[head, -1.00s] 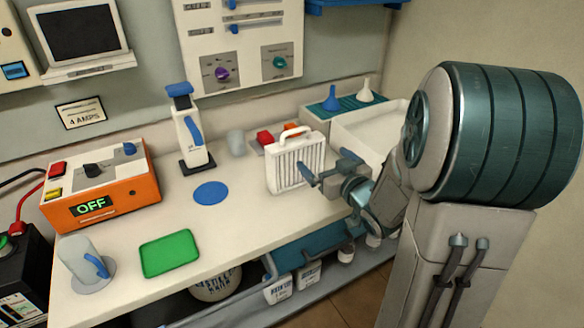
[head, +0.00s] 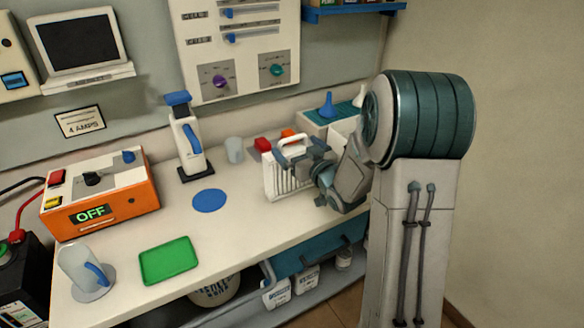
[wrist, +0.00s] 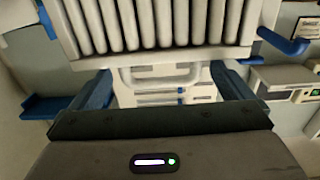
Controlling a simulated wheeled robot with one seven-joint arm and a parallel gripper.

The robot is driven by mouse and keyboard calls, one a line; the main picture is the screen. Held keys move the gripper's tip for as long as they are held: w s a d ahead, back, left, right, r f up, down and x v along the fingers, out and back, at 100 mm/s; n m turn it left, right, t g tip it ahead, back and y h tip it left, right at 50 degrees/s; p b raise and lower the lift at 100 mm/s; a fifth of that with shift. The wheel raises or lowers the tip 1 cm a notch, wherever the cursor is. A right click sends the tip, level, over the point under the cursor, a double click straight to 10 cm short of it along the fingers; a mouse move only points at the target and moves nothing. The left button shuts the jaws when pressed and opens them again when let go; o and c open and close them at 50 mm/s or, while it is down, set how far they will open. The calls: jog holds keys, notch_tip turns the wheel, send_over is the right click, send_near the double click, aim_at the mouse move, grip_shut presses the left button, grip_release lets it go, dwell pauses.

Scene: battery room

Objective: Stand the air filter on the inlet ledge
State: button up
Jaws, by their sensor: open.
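The air filter (head: 288,182) is a white, pleated panel with a loop handle on top. It stands upright on the bench towards the right in the head view. My gripper (head: 316,158) is at the filter's upper right and hides part of it. In the wrist view the pleats of the filter (wrist: 160,25) fill the top. Its handle (wrist: 160,78) shows between the two blue fingers of my gripper (wrist: 162,88), which are apart and not closed on it. I cannot tell which surface is the inlet ledge.
Red and orange blocks (head: 263,145) lie behind the filter. A clear cup (head: 235,150), a blue disc (head: 210,201) and a green tray (head: 168,260) are to the left on the bench. An orange box (head: 100,195) stands at far left. Bench between disc and filter is clear.

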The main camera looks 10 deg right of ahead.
jog(key=shift+x, duration=1.4)
jog(key=shift+r, duration=0.1)
jog(key=c, duration=1.5)
